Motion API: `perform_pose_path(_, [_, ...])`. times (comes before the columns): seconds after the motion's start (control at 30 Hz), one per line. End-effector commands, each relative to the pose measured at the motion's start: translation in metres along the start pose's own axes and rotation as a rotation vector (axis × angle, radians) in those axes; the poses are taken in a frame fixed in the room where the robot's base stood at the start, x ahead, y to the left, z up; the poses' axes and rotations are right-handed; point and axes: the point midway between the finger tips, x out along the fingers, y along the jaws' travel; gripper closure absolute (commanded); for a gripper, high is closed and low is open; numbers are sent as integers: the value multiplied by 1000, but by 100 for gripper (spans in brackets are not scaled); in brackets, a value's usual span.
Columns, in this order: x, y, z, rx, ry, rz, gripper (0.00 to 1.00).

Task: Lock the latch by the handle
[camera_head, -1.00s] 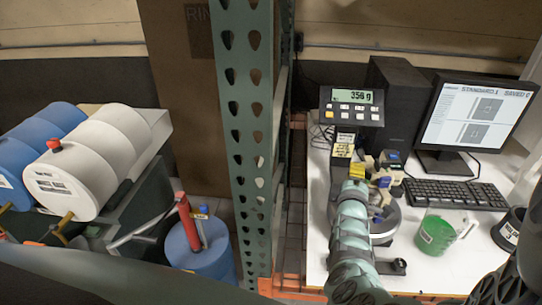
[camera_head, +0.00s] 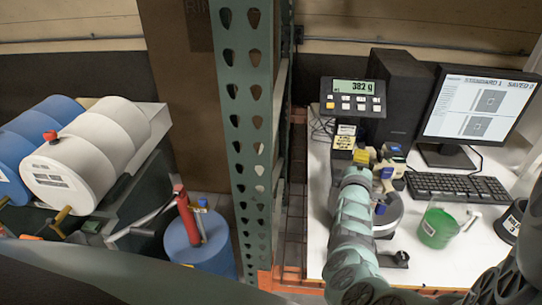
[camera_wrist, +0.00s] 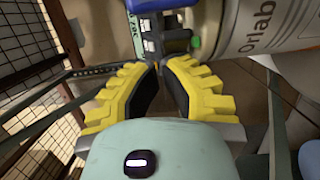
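In the head view my gripper (camera_head: 368,155) is at the bench scale, just below its display (camera_head: 352,98), which reads about 382 g. In the wrist view my two yellow fingers with black pads (camera_wrist: 161,66) converge with a narrow gap at the tips. Just beyond them are a dark bar and a small blue-green panel with white buttons (camera_wrist: 143,28). A pale labelled cylinder (camera_wrist: 255,28) is at upper right, with a small green piece (camera_wrist: 196,42) at its edge. I cannot pick out the latch or its handle for certain, nor tell whether the tips touch anything.
A green beaker (camera_head: 437,228), a keyboard (camera_head: 455,187) and a monitor (camera_head: 478,110) stand right of the scale. A green rack post (camera_head: 247,130) stands left of the bench. White (camera_head: 85,165) and blue drums lie at the far left. A blue drum (camera_head: 203,250) stands below.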

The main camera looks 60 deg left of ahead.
Motion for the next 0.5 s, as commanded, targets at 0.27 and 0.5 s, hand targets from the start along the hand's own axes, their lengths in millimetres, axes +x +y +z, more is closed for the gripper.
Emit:
perform_pose_path(0.27, [2, -8, 4, 5, -60, -2, 100])
perform_pose_path(0.5, [5, -7, 5, 2, -71, -10, 100])
